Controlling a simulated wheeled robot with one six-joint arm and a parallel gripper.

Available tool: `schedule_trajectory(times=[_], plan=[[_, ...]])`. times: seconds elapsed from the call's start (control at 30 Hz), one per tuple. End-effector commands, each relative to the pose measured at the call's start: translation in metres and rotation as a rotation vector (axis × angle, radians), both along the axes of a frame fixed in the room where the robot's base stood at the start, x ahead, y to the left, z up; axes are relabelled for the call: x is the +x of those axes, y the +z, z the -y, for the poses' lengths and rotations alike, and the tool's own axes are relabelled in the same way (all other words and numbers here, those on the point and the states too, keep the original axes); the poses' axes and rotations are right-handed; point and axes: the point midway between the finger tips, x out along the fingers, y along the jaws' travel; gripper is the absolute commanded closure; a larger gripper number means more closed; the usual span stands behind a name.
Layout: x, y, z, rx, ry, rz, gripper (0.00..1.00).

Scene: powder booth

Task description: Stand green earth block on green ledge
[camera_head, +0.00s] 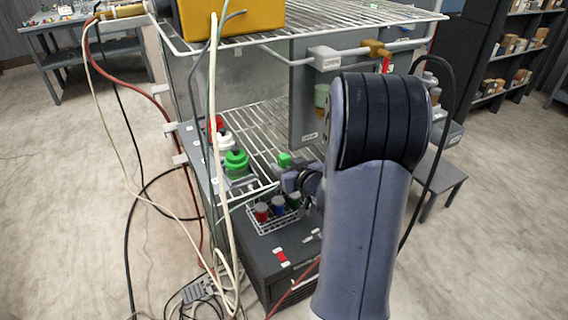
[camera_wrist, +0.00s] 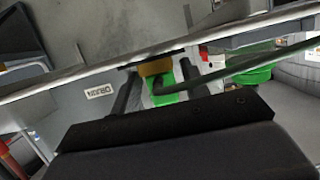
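A small bright green block (camera_head: 285,159) shows in the head view by the wire shelf, just beyond the end of my arm. In the wrist view a green piece (camera_wrist: 160,90), which looks like the same block, lies between the two dark fingers of my gripper (camera_wrist: 158,84). The fingers stand apart on either side of it; whether they touch it is unclear. A dark hose crosses in front of it, and a brown piece (camera_wrist: 155,67) sits at its far end. In the head view my gripper (camera_head: 293,172) is small and partly hidden. I cannot make out a green ledge for certain.
Round green (camera_head: 236,160), white (camera_head: 224,141) and red pieces line the shelf's left side. A wire basket (camera_head: 268,224) holds red, blue and green-topped containers on a dark cabinet (camera_head: 275,262). Hoses hang at the left. A grey panel (camera_head: 305,95) stands behind my gripper.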

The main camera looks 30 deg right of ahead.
Motion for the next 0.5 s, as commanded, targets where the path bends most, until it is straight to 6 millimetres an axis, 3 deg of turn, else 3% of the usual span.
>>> schedule_trajectory(times=[0.5], plan=[[-0.0001,0.0004,0.0001,0.0,0.0,0.001,0.99]])
